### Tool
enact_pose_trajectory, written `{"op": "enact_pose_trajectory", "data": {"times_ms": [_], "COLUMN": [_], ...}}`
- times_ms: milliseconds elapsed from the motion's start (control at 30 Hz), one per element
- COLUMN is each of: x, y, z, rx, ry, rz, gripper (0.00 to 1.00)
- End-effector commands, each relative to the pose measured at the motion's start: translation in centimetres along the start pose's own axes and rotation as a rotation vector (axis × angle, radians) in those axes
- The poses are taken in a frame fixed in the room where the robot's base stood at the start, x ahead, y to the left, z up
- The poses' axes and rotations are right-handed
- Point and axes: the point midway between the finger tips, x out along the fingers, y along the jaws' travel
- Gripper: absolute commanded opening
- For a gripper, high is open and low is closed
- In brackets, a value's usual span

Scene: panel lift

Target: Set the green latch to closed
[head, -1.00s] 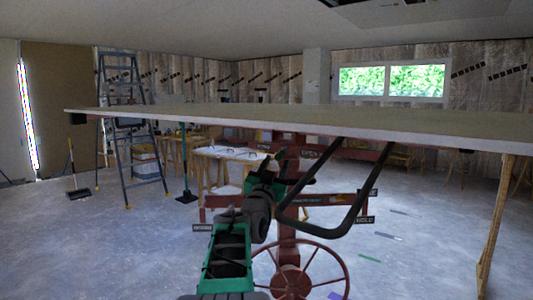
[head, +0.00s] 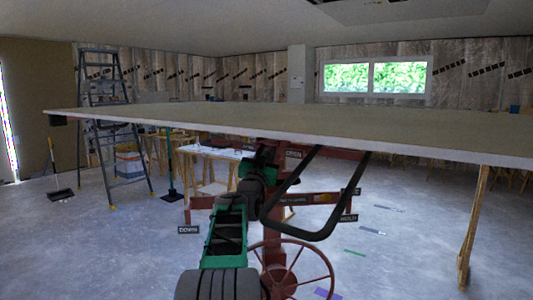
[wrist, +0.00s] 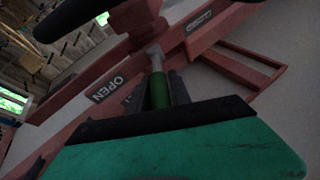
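The green latch shows in the wrist view as a short green grip (wrist: 159,91) on a pale metal stem, joined to a red frame bar. It lies between the two dark fingers of my gripper (wrist: 158,95). Whether both fingers press on it is too dark to tell. An OPEN label (wrist: 108,89) is left of the latch. Another label (wrist: 199,20), too blurred to read, is at upper right. In the head view my gripper (head: 268,150) reaches the red lift's post below the panel; the latch is hidden there behind my arm.
A large pale panel (head: 300,122) lies across the lift, above my gripper. A black bent handle (head: 315,234) sticks out right of my arm, with a red spoked wheel (head: 328,275) below. A wooden prop (head: 473,225) stands at right. A stepladder (head: 105,130) stands at left.

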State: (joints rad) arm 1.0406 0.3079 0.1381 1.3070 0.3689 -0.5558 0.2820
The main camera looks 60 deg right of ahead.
Motion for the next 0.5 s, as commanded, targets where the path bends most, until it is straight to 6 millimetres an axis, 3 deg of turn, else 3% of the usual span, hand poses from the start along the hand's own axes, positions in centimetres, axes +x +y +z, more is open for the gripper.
{"op": "enact_pose_trajectory", "data": {"times_ms": [267,500], "x": [-0.01,-0.02], "y": [0.0,0.0], "z": [0.0,0.01], "rx": [0.0,0.0], "ry": [0.0,0.0], "rz": [0.0,0.0], "gripper": [0.01,0.0]}}
